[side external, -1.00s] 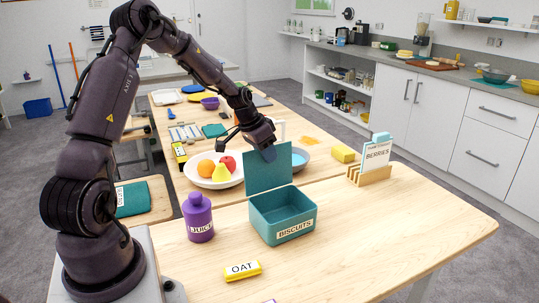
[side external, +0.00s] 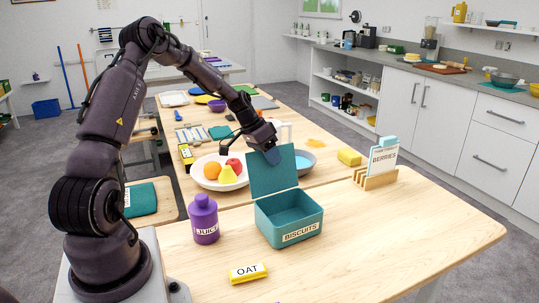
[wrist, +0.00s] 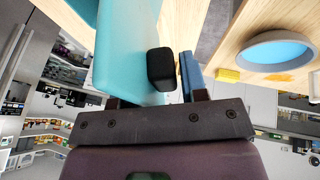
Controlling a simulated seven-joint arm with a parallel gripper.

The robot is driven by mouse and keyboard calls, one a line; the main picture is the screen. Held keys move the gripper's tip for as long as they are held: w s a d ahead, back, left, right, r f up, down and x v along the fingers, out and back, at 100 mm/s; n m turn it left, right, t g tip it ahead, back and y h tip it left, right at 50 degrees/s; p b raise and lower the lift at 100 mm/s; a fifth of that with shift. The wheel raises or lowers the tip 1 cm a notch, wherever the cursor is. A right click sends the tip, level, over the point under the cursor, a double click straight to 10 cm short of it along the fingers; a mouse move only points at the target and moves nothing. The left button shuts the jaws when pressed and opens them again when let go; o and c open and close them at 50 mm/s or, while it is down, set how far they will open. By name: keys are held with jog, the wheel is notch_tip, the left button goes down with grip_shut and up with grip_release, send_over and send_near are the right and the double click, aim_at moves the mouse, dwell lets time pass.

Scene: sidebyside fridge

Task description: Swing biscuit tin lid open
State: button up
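The teal biscuit tin (side external: 288,230), labelled BISCUITS, stands open on the near table. Its lid (side external: 273,180) is raised at the tin's back edge and leans slightly back from upright. My gripper (side external: 272,156) is at the lid's upper edge, with a blue fingertip in front of the lid's face. In the wrist view the teal lid (wrist: 125,50) fills the upper left, close against a black finger pad, with the blue finger (wrist: 190,75) to its right. The other finger is hidden, so I cannot tell whether they grip the lid.
A purple juice bottle (side external: 204,222) stands left of the tin, and a yellow OAT bar (side external: 248,272) lies in front. A white fruit bowl (side external: 205,182) and a blue-lined bowl (side external: 305,162) sit behind. A card rack (side external: 375,178) stands right. The table's right side is clear.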

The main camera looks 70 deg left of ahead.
jog(key=shift+o, duration=0.5)
jog(key=shift+a+r, duration=0.1)
jog(key=shift+r, duration=0.05)
jog(key=shift+s+a+r, duration=0.1)
jog(key=shift+s+r, duration=0.05)
jog(key=shift+r, duration=0.15)
jog(key=v, duration=1.2)
